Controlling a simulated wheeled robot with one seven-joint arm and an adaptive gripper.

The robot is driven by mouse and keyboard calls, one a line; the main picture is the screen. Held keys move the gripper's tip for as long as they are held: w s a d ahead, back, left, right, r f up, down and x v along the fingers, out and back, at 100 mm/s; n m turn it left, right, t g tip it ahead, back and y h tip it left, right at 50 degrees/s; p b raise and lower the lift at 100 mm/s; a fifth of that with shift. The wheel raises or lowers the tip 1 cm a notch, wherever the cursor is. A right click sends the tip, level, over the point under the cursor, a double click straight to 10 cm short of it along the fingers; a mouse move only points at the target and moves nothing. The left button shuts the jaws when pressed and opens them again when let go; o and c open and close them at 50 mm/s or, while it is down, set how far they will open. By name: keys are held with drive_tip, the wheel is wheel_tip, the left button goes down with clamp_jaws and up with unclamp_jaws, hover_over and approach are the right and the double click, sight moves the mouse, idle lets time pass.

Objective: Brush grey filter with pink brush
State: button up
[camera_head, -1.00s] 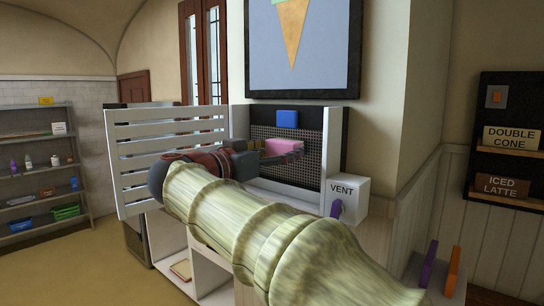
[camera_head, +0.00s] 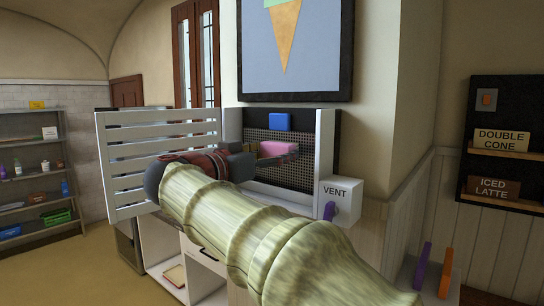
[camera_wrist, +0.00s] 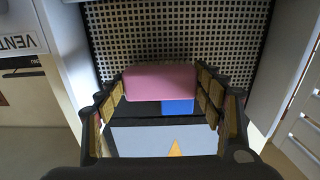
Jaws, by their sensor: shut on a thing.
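The grey filter (camera_head: 292,178) is an upright mesh panel inside a white wall housing; it also fills the upper part of the wrist view (camera_wrist: 185,35). My gripper (camera_head: 274,153) is shut on the pink brush (camera_head: 279,147) in front of the mesh. In the wrist view the pink brush (camera_wrist: 160,82) lies crosswise between the fingertips of my gripper (camera_wrist: 162,85). The brush is close to the mesh; I cannot tell whether it touches.
The slatted white door (camera_head: 155,160) stands open on the left. A blue block (camera_head: 279,122) is at the mesh's top. The white VENT box (camera_head: 340,197) with a purple handle is at the right. A counter is below. A shelf rack (camera_head: 40,180) stands far left.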

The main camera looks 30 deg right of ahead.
drive_tip(key=shift+w+d, duration=0.1)
drive_tip(key=shift+d, duration=0.2)
drive_tip(key=shift+w, duration=0.1)
